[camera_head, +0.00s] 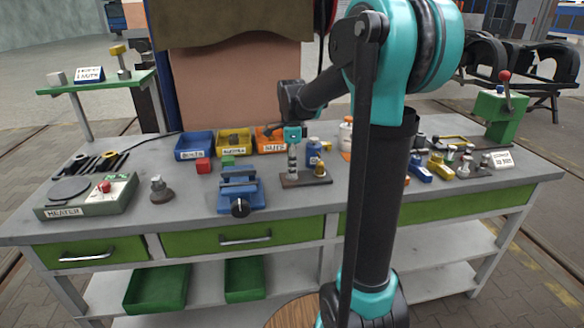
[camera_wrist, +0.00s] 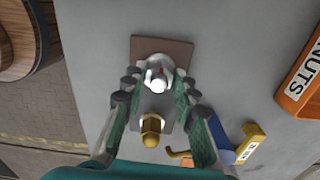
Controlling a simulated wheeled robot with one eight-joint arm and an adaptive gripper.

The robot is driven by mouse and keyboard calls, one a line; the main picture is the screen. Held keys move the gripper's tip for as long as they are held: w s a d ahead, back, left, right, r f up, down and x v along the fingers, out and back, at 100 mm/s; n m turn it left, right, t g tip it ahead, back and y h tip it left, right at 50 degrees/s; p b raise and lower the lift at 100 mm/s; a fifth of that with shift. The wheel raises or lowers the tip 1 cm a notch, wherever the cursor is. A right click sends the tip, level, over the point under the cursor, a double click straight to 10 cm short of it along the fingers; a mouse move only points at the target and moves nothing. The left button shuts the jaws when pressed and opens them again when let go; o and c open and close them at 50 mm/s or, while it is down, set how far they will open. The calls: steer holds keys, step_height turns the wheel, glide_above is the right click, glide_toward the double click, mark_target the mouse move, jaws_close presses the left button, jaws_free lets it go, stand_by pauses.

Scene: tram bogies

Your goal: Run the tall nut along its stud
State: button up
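A flat brown plate (camera_wrist: 178,46) carries two upright studs. The taller, pale silver stud with its nut (camera_wrist: 157,76) stands between my two fingertips in the wrist view. A shorter brass-coloured nut (camera_wrist: 151,126) sits on the same plate beside it. In the head view the tall stud (camera_head: 292,166) rises from the plate (camera_head: 305,181), with my gripper (camera_head: 293,134) over its top. My gripper's fingers (camera_wrist: 157,82) flank the silver part closely on both sides. I cannot tell whether the pads touch it. The stud's thread is mostly hidden from above.
A yellow-and-blue labelled item (camera_wrist: 248,144) lies near my right finger. The bench front has some free room.

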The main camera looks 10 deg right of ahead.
steer(key=o, duration=0.4)
step_height(320, 180, up, 12)
stand_by(0.5)
